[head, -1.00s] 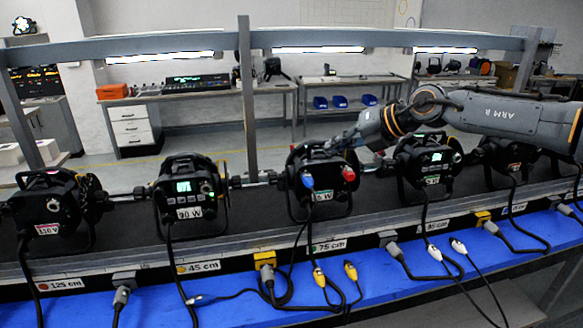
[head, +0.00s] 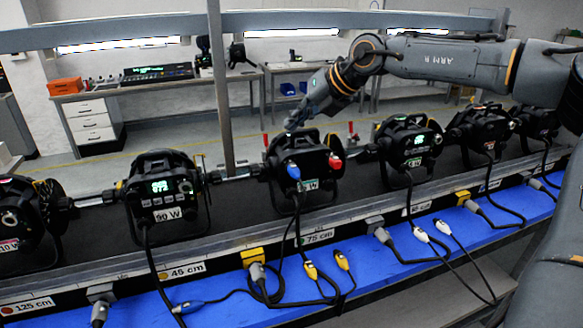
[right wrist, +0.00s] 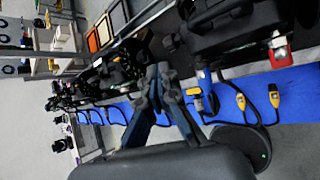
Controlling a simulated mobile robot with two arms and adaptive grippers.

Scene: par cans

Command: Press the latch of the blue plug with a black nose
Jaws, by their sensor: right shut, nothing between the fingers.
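A blue plug (head: 293,170) sits on the front of the middle black par can (head: 308,162), beside a red connector (head: 335,163), with a black cable hanging below it. Its nose is not visible, and its latch is too small to make out. In the right wrist view a blue plug (right wrist: 205,78) shows partly behind my fingers. My right gripper (head: 292,124) is shut and empty, pointing down above the top of that can, above and behind the plug. The shut fingers also show in the right wrist view (right wrist: 158,76). My left gripper is not in view.
Par cans stand in a row on the dark bench, including one on the left (head: 163,190) and one on the right (head: 408,145). A grey post (head: 220,100) rises behind.

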